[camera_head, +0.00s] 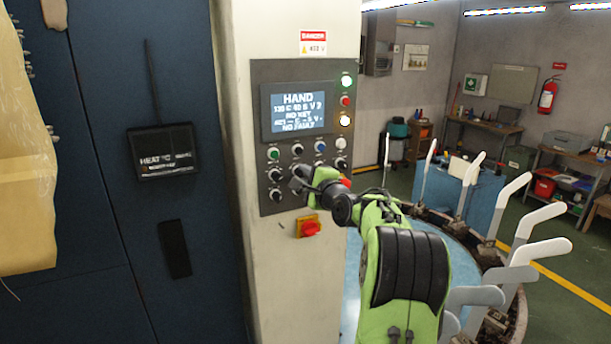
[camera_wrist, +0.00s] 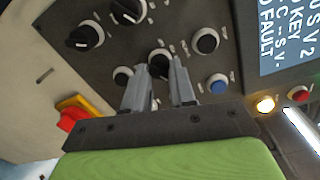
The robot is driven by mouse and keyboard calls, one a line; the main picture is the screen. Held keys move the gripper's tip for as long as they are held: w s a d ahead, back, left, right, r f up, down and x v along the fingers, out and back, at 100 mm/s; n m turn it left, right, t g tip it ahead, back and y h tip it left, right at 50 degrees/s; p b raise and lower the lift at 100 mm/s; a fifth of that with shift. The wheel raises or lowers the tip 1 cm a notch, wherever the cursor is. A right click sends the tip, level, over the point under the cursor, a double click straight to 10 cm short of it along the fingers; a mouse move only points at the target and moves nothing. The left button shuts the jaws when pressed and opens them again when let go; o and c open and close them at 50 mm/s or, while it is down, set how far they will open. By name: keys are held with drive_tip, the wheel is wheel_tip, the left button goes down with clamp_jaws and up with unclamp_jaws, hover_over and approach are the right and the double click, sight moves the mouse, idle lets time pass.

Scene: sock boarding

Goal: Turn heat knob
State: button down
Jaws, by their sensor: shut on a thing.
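The dark control panel (camera_head: 324,100) stands on a pale column and carries several black knobs, small buttons and a lit screen (camera_head: 298,112) headed "HAND". My gripper (camera_head: 299,180) is at the panel's lower knobs. In the wrist view, my gripper (camera_wrist: 167,68) has its two grey fingers on either side of a black knob (camera_wrist: 160,58) and is shut on it. The fingers partly hide this knob, and its label is not readable, so I cannot tell its setting.
Other black knobs (camera_wrist: 85,37) and a blue button (camera_wrist: 218,84) sit close around my fingers. A red rotary switch (camera_head: 309,228) on a yellow plate is just below the panel. White sock-shaped forms (camera_head: 541,250) ring a round table at the right.

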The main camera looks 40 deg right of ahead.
idle(0.3)
drive_tip(key=c, duration=0.9)
unclamp_jaws()
drive_tip(key=shift+c, duration=0.2)
drive_tip(key=b+v, duration=0.4)
drive_tip(key=v, duration=1.1)
drive_tip(key=shift+s, duration=0.4)
drive_tip(key=shift+a, duration=0.1)
